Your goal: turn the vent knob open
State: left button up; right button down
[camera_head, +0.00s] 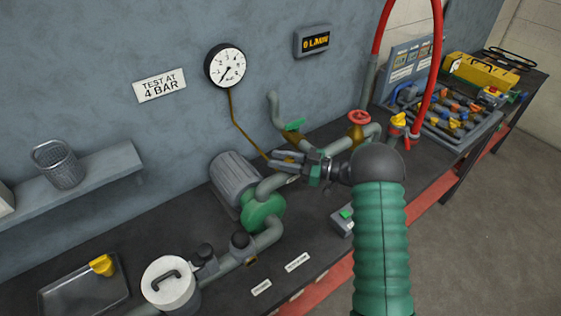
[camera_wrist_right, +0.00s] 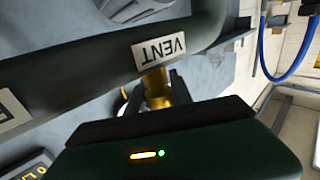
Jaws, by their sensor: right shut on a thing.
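My right gripper (camera_head: 287,160) reaches in over the bench beyond my green-sleeved arm, low beside the grey pipework. In the right wrist view its fingers (camera_wrist_right: 157,92) are shut around a brass-yellow piece, the vent knob (camera_wrist_right: 156,83), just below a pipe with a VENT label (camera_wrist_right: 158,49) that appears upside down. The knob is mostly hidden by the fingers and the gripper body, so its angle cannot be told. A green handle (camera_head: 294,125) sits on the upturned pipe behind the gripper. My left gripper is not in view.
A round gauge (camera_head: 226,66) and a small display (camera_head: 317,41) are on the wall. A red valve wheel (camera_head: 359,118) and a red hose (camera_head: 431,85) stand close on the right. A motor (camera_head: 236,180) with a green pump (camera_head: 264,210) is left of the gripper.

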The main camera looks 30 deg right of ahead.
jog(key=n+g+y, duration=0.1)
jog(key=n+g+y+b, duration=0.1)
jog(key=g, duration=0.1)
jog(key=n+g+y+b, duration=0.1)
jog(key=shift+s+a+f+n+y, duration=0.2)
jog(key=shift+s+a+n+y, duration=0.1)
jog(key=shift+s+n, duration=0.1)
jog(key=shift+s+r+n+g+y+b, duration=0.15)
jog(key=shift+n+g+y+b, duration=0.3)
jog(key=shift+g, duration=0.65)
jog(key=shift+r+n, duration=0.1)
jog(key=shift+n, duration=0.15)
jog(key=c, duration=1.6)
grip_release()
jog(key=o, duration=0.5)
